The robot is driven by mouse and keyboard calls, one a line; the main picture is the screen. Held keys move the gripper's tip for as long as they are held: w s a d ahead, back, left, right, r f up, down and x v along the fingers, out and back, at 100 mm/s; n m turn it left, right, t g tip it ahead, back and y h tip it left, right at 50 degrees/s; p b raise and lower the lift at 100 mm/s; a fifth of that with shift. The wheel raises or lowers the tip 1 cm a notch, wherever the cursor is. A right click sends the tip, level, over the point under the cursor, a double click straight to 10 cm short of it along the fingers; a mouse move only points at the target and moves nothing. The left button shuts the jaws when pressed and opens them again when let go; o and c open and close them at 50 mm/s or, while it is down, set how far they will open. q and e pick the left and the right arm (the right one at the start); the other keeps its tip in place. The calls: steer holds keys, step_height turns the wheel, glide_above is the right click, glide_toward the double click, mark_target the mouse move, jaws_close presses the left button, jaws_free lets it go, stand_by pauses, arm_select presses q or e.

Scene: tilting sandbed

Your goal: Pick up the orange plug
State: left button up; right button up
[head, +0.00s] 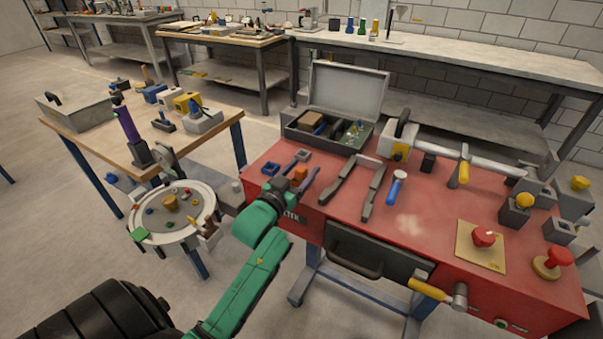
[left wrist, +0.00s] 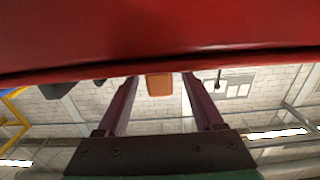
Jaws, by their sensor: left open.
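The orange plug (head: 299,174) is a small block at the left end of the red workbench (head: 330,228). My left gripper (head: 306,165) is open at that end of the bench, with the plug between its two fingers. In the left wrist view the plug (left wrist: 159,85) shows between the two open fingers (left wrist: 158,82), with a gap on each side. It sits against the red bench edge there, and its upper part is hidden. My right gripper is not in view.
A blue square socket (head: 270,168) and a grey one (head: 303,156) lie close to my left gripper. An open grey case (head: 345,92) stands behind. A round sand tray (head: 150,235) stands left.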

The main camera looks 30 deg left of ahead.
mark_target(301, 169)
arm_select(q)
steer(key=shift+s, duration=0.1)
jaws_close()
steer(key=shift+r, duration=0.1)
step_height(301, 169, up, 22)
steer(key=p, duration=0.4)
steer(key=shift+f, duration=0.2)
